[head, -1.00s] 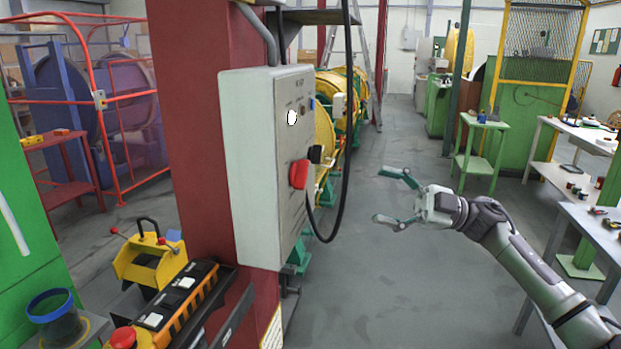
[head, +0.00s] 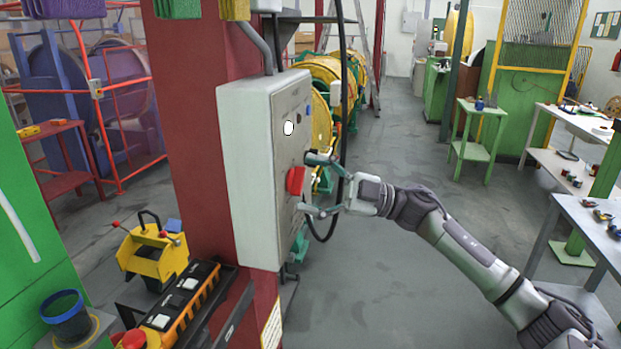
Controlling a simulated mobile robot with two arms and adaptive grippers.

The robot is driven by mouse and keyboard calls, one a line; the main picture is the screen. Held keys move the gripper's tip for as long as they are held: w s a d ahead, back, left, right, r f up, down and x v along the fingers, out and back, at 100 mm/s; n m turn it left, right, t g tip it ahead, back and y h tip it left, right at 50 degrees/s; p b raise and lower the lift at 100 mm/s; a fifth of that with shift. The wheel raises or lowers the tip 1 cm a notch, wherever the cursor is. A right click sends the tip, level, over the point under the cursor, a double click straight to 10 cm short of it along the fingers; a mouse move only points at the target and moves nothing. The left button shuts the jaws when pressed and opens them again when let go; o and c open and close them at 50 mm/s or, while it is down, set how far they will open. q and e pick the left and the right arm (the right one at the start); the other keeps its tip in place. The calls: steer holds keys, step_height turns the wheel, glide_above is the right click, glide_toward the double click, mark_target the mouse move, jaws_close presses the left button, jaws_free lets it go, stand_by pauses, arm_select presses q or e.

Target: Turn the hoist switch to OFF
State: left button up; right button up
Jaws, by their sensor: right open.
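A pale grey control box (head: 248,185) is mounted on the dark red column. On its right-hand face sits a red switch knob (head: 296,181), which I take to be the hoist switch; its markings are too small to read. My right gripper (head: 308,184) is open in front of that face. One finger is above the red knob and the other below it. I cannot tell whether the fingers touch the knob. A small black part of the panel shows behind the upper finger. My left gripper is out of view.
A black cable (head: 340,80) hangs close behind my right gripper. A white round indicator (head: 289,128) is higher on the panel. A yellow-and-black pendant (head: 185,297) lies at lower left. Open grey floor (head: 390,290) is below my right arm.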

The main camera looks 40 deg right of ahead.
steer(key=c, duration=1.2)
steer(key=shift+o, duration=0.2)
steer(key=shift+n, duration=0.3)
steer(key=n+g+b, duration=0.1)
steer(key=n, duration=0.1)
steer(key=shift+n+b, duration=0.4)
steer(key=n+g+b, duration=0.1)
steer(key=n+g, duration=0.1)
steer(key=n, duration=0.2)
steer(key=shift+r+h, duration=0.1)
steer(key=shift+h, duration=0.3)
steer(key=n+h, duration=0.1)
steer(key=n, duration=0.1)
steer(key=n+h, duration=0.1)
steer(key=n, duration=0.2)
steer(key=shift+r+g+b, duration=0.1)
steer(key=shift+g+b, duration=0.2)
steer(key=n+h, duration=0.2)
steer(key=n, duration=0.2)
steer(key=shift+n+h, duration=0.3)
